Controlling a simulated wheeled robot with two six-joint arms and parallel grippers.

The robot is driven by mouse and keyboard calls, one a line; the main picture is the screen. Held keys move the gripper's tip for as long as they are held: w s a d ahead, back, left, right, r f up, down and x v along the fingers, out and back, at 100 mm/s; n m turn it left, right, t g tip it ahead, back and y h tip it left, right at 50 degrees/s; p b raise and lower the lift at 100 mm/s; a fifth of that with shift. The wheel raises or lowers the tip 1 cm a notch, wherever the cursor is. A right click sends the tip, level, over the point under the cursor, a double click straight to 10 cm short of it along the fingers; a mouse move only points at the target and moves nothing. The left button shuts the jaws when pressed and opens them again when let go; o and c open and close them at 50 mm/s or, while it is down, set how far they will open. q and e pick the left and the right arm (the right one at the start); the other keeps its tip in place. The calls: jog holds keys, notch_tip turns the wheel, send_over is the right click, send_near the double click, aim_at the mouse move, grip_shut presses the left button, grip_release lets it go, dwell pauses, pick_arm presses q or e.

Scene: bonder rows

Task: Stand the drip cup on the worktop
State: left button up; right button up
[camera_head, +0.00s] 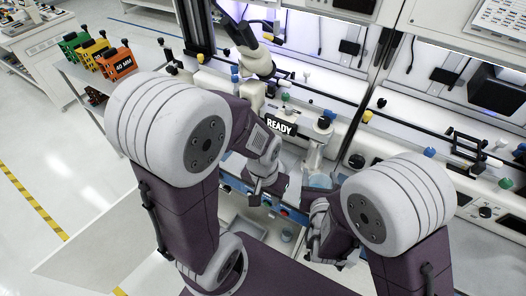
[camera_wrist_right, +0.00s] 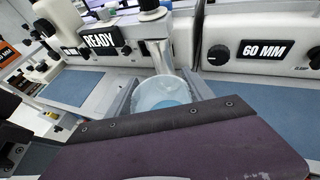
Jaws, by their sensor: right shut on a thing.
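The drip cup (camera_wrist_right: 162,94) is a clear, whitish round cup with a blue patch inside. In the right wrist view it sits between the two grey fingers of my right gripper (camera_wrist_right: 165,98), which is shut on it. It shows partly in the head view (camera_head: 320,181), below a grey metal column. The worktop (camera_wrist_right: 78,88) has a blue surface on both sides of the cup. The cup's base is hidden, so I cannot tell whether it touches the worktop. My left gripper (camera_head: 266,192) hangs near the worktop's front edge, left of the cup; its jaw opening is unclear.
Machines with a READY sign (camera_head: 282,126) and a 60 MM sign (camera_wrist_right: 263,48) stand behind the worktop. The metal column (camera_wrist_right: 155,40) rises just behind the cup. A side cart holds green, yellow and orange holders (camera_head: 117,63). Bare blue worktop (camera_wrist_right: 283,97) lies to the right.

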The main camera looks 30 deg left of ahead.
jog(key=w+a+f, duration=0.2)
jog(key=a+f, duration=0.1)
jog(key=w+a+f+p, duration=0.1)
jog(key=w+a+f, duration=0.2)
jog(key=f, duration=0.1)
jog(key=w+a+f+p, duration=0.1)
jog(key=w+a+f, duration=0.1)
jog(key=a+f, duration=0.1)
jog(key=shift+w+f, duration=0.25)
jog(key=shift+f, duration=0.4)
jog(key=o, duration=1.5)
jog(key=shift+o, duration=0.2)
jog(key=shift+r, duration=0.25)
jog(key=p+v, duration=0.3)
jog(key=v, duration=0.4)
jog(key=shift+s, duration=0.2)
jog(key=shift+d, duration=0.15)
